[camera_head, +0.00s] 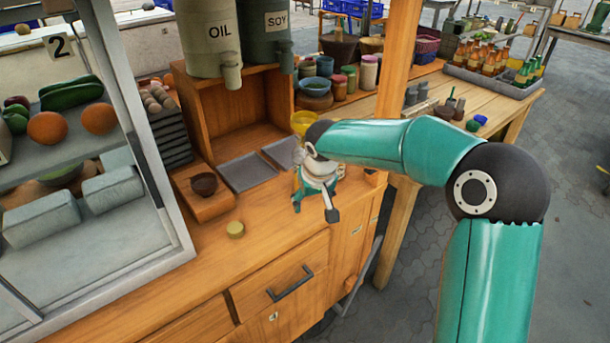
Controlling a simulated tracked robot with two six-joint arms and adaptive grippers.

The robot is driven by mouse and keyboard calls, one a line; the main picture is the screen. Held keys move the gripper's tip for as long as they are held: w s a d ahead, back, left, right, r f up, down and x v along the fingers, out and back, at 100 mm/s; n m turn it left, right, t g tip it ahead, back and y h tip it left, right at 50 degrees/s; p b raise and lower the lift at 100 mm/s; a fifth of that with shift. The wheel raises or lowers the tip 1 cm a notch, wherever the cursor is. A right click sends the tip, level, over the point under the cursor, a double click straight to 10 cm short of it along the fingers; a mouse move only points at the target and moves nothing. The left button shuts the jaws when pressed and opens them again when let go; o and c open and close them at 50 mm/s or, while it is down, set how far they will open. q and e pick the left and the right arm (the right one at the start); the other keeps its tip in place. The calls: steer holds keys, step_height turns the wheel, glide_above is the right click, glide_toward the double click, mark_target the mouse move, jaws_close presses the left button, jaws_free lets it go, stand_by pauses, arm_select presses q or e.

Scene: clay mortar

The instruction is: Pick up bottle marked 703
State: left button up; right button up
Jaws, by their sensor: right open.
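My right arm reaches in from the right, and its gripper (315,203) is open over the front right part of the wooden counter. I see nothing between its fingers. Several orange-brown bottles (486,58) and green bottles (527,70) stand in a grey crate (490,82) on the far wooden table. They are well beyond the gripper. No number 703 can be read on any bottle. My left gripper is not in view.
On the counter (215,270) are a small brown bowl (204,184), a yellowish lid (235,229) and dark trays (247,171). Oil (207,35) and soy (265,32) dispensers stand above. A wooden post (397,60) rises behind my forearm. A glass case fills the left.

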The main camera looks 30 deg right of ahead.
steer(key=d+r+t, duration=0.3)
steer(key=r, duration=0.7)
steer(key=shift+m+g+h, duration=0.3)
steer(key=shift+m+h, duration=0.1)
steer(key=w+d+p, duration=0.1)
steer(key=w, duration=0.3)
steer(key=w+d+f+p, duration=0.1)
steer(key=w, duration=0.3)
steer(key=w+d+p, duration=0.2)
steer(key=w, duration=0.2)
steer(key=shift+w+f, duration=0.3)
steer(key=shift+w, duration=0.1)
steer(key=shift+w+d+f, duration=0.1)
steer(key=shift+w+f, duration=0.2)
steer(key=shift+f, duration=0.2)
jaws_close()
